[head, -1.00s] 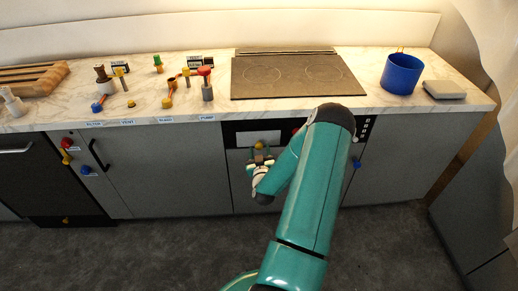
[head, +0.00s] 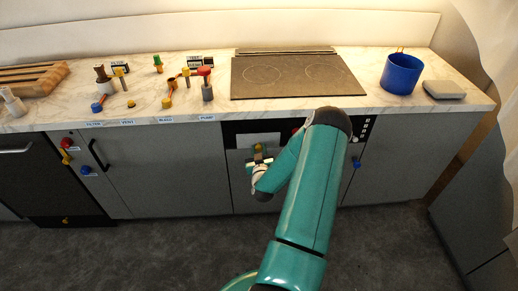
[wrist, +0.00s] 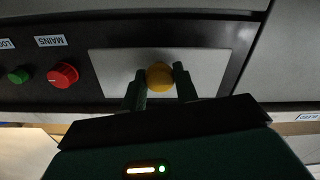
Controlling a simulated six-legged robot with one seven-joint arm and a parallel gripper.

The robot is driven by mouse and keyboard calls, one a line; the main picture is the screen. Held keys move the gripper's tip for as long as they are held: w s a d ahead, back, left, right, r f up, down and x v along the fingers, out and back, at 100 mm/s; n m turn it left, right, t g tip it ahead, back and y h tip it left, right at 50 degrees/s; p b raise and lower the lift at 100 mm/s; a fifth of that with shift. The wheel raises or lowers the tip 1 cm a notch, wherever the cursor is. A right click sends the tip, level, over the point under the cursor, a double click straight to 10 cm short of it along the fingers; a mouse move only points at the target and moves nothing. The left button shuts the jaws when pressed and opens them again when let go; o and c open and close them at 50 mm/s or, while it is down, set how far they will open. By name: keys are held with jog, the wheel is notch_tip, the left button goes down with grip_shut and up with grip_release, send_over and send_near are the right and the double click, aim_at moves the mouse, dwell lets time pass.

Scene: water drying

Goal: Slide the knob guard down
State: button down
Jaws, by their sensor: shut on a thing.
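The knob guard is a pale grey rectangular plate (wrist: 112,72) on the dark control panel, with a round yellow knob (wrist: 160,77) near its middle. In the head view the guard (head: 247,140) sits on the cabinet front below the counter, and its yellow knob (head: 258,147) shows just above my gripper. My gripper (wrist: 160,80) has one finger on each side of the yellow knob and is shut on it. It also shows in the head view (head: 259,160), partly hidden by my arm. Whatever lies behind the guard is hidden.
A red knob (wrist: 62,75) labelled MAINS and a green knob (wrist: 19,75) sit beside the guard. The counter above holds a dark cooktop (head: 295,76), a blue pot (head: 402,73) and several small coloured valves and handles. The floor in front is clear.

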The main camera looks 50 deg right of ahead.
notch_tip(320, 180, down, 9)
jog(key=shift+s, duration=0.1)
jog(key=c, duration=1.1)
grip_release()
jog(key=shift+o, duration=0.2)
jog(key=v, duration=1.3)
jog(key=shift+s+a, duration=0.25)
jog(key=shift+a, duration=0.05)
